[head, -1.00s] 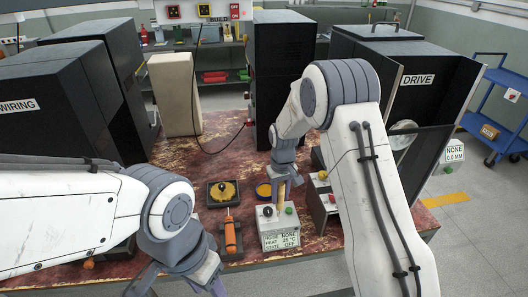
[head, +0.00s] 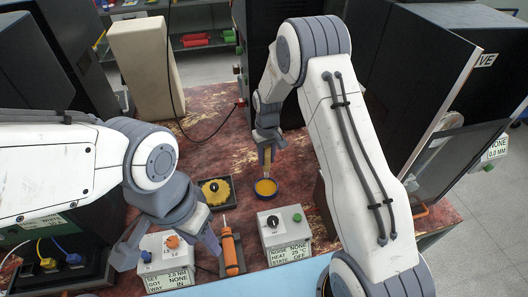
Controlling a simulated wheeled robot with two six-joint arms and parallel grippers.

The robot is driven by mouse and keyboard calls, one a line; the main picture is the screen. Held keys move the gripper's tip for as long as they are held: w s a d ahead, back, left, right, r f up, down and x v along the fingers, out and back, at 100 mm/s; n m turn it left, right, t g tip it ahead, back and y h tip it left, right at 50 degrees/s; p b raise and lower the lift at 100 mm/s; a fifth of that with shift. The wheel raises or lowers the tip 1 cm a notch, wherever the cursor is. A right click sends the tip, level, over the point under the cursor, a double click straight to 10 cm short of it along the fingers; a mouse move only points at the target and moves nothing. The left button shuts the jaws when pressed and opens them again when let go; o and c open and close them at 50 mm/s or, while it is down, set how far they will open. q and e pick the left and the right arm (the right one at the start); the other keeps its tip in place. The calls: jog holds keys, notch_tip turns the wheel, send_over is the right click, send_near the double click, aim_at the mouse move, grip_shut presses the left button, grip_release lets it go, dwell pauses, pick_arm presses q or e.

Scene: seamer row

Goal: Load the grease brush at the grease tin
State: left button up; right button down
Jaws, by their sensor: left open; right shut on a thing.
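The brush's lower end is at the tin's far side. I cannot tell whether it touches the grease. My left gripper (head: 168,246) is open and empty at the front left, its fingers spread over a grey box.
A black tray with a yellow disc (head: 215,190) lies left of the tin. A grey noise-and-heat box (head: 285,236) and a set/got box (head: 168,262) stand near the front edge. Dark cabinets flank the bench.

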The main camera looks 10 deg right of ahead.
aim_at(266, 171)
jog(key=shift+w+f, duration=0.15)
jog(key=shift+f, duration=0.15)
notch_tip(266, 171, down, 6)
jog(key=b, duration=0.4)
jog(key=shift+r, duration=0.25)
jog(key=shift+f+b, duration=0.5)
jog(key=shift+f, duration=0.1)
dwell(1.4)
jog(key=shift+r, duration=0.1)
jog(key=shift+r+p, duration=2.7)
jog(key=shift+r, duration=0.8)
